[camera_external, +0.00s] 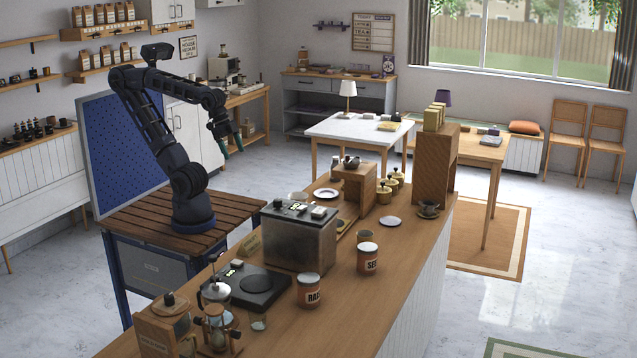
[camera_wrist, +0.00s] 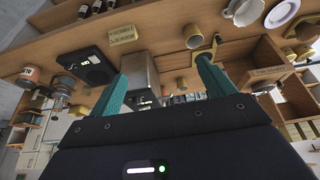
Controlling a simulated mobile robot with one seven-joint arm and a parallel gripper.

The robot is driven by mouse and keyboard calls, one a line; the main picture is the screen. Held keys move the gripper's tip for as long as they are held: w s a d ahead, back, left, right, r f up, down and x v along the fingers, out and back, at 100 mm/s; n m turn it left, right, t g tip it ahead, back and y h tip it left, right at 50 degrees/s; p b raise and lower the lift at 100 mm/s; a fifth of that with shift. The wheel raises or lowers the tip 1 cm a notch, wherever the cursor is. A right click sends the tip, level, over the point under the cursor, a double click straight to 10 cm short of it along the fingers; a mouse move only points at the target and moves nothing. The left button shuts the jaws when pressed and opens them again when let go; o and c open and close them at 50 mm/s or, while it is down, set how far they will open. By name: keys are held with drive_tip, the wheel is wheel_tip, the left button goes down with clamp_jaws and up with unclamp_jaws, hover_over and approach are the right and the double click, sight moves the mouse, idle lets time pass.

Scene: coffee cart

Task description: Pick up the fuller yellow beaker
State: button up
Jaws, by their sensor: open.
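Small yellow vessels that look like the beakers stand close together on the long counter, beside the wooden box; one is the nearest yellow beaker (camera_external: 383,195) and another is a farther yellow beaker (camera_external: 398,175). In the wrist view a yellow cylinder (camera_wrist: 193,38) shows beyond my fingers, with another yellow cylinder (camera_wrist: 182,85) below it. I cannot tell the fill levels or which is fuller. My gripper (camera_external: 232,146) hangs in the air left of the counter, well away from the beakers. Its teal fingers (camera_wrist: 158,88) are spread wide with nothing held between them.
The counter (camera_external: 350,310) also carries a metal-sided machine (camera_external: 300,237), a black hot plate (camera_external: 248,286), a glass press, labelled jars (camera_external: 309,290), and a tall wooden stand (camera_external: 436,165). A white plate (camera_external: 327,194) lies left of the wooden box. The air around my gripper is clear.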

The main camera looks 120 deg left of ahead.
drive_tip(key=w+m+g+h, duration=0.15)
drive_tip(key=w+m, duration=0.45)
drive_tip(key=w, duration=2.2)
drive_tip(key=w+a+f+m, duration=0.1)
drive_tip(key=w+f, duration=0.7)
drive_tip(key=w+a+f+m+h, duration=0.1)
drive_tip(key=w+a+f+m, duration=0.1)
drive_tip(key=w+f, duration=0.7)
drive_tip(key=w+a+f+m+h, duration=0.1)
drive_tip(key=w+a+f+m, duration=0.1)
drive_tip(key=w+f, duration=0.6)
drive_tip(key=shift+w+a+f+g+h, duration=0.2)
drive_tip(key=shift+w+a+g+h, duration=0.05)
drive_tip(key=shift+w, duration=0.25)
drive_tip(key=shift+s+a+f+x, duration=0.1)
drive_tip(key=shift+x, duration=0.8)
drive_tip(key=shift+s+a+f+x, duration=0.1)
drive_tip(key=shift+s+a+x, duration=0.05)
drive_tip(key=shift+x, duration=0.8)
drive_tip(key=shift+s+a+x, duration=0.1)
drive_tip(key=shift+x, duration=0.8)
drive_tip(key=c, duration=1.2)
